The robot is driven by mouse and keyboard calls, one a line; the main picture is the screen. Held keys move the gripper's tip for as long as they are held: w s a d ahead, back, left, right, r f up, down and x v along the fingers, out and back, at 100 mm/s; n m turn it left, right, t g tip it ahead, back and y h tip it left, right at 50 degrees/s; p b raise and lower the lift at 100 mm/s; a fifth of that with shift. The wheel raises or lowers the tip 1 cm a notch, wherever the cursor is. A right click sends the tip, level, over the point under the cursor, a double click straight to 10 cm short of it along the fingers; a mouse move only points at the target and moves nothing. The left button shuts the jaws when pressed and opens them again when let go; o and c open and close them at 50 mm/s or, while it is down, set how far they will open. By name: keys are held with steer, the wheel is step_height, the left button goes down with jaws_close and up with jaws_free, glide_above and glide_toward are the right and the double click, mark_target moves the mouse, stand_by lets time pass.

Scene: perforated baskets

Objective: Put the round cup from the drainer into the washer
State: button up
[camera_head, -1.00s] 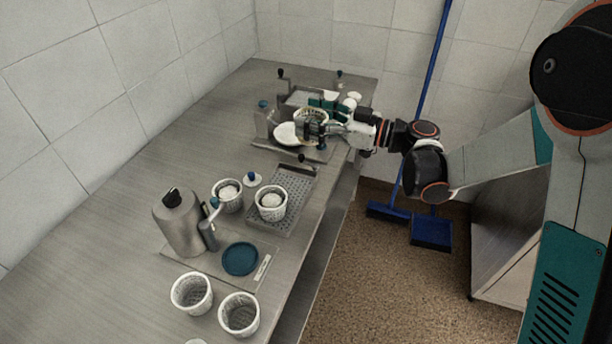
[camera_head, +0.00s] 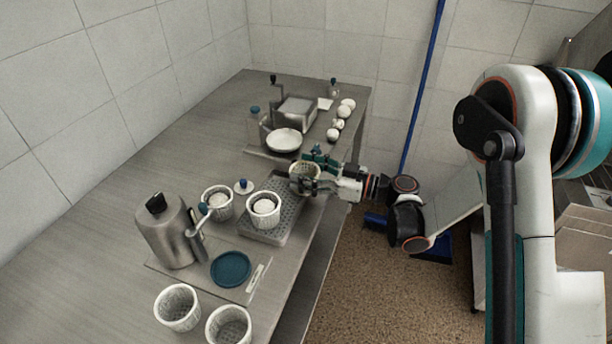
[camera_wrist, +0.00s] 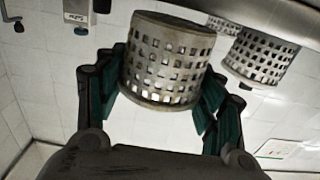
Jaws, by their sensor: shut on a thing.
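My gripper (camera_head: 305,172) is shut on a round, pale perforated cup, over or just above the far right end of the perforated metal tray (camera_head: 283,229); I cannot tell if they touch. In the wrist view the held cup (camera_wrist: 165,62) sits between my gripper's dark green fingers (camera_wrist: 160,100). A white cup (camera_head: 264,222) with a white lump in it stands on the tray. Another filled cup (camera_head: 217,207) stands left of it. Two empty perforated cups (camera_head: 178,318) (camera_head: 228,330) stand at the near edge. I cannot identify a washer.
A metal canister (camera_head: 165,230) and a blue disc (camera_head: 231,269) stand at the near left. At the back are a white plate (camera_head: 284,141), a metal box with a crank (camera_head: 297,112) and several white balls (camera_head: 340,124). The counter's left side is clear.

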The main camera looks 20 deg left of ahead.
steer(key=shift+f, duration=0.25)
steer(key=shift+f+b, duration=0.35)
steer(key=shift+b, duration=0.1)
steer(key=o, duration=0.8)
steer(key=shift+o, duration=0.2)
steer(key=shift+r, duration=0.1)
steer(key=shift+r+p, duration=0.45)
steer(key=shift+p, duration=0.1)
steer(key=s+d+p, duration=0.1)
steer(key=d+p, duration=0.1)
steer(key=d, duration=1)
